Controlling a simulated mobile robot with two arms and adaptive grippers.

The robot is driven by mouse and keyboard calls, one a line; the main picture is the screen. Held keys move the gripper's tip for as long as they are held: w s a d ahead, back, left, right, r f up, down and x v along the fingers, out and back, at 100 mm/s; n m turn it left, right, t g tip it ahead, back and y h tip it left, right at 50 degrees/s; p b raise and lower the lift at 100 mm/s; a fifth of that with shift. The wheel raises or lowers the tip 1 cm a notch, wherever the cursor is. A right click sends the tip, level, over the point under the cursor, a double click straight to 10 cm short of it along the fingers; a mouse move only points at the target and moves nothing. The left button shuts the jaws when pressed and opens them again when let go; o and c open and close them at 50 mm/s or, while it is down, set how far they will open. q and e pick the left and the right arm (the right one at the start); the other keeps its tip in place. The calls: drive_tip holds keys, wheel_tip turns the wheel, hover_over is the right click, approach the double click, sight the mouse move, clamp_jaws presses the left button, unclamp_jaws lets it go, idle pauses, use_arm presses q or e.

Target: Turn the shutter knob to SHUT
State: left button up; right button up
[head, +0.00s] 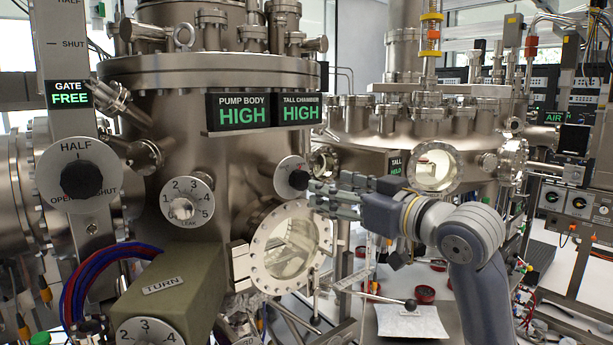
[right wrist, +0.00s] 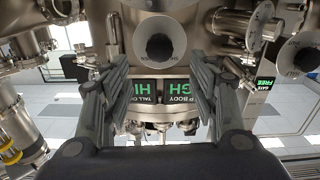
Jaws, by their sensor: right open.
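A black knob on a round silver dial (head: 298,179) sits on the front of the big steel chamber. It is likely the shutter knob, but its lettering is too small to read. My right gripper (head: 318,193) reaches in from the right, with its fingertips just right of the knob. In the right wrist view, which is upside down, the black knob (right wrist: 160,46) shows ahead between the two spread fingers (right wrist: 160,80). The fingers are open and empty, and I see no contact with the knob. My left gripper is not in view.
A gate knob (head: 80,180) marked HALF, OPEN and SHUT is at the left, under a GATE FREE sign (head: 70,95). A numbered leak dial (head: 187,202) and a round window (head: 292,246) are near the silver dial.

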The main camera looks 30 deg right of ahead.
sight(303, 179)
drive_tip(key=w+p, duration=0.1)
drive_tip(key=w, duration=0.1)
drive_tip(key=w+p, duration=0.1)
drive_tip(key=w, duration=0.2)
drive_tip(key=w+p, duration=0.1)
drive_tip(key=w, duration=0.1)
drive_tip(key=shift+w+a+r, duration=0.15)
drive_tip(key=shift+w+a, duration=0.15)
drive_tip(key=shift+w, duration=0.6)
drive_tip(key=c, duration=1.1)
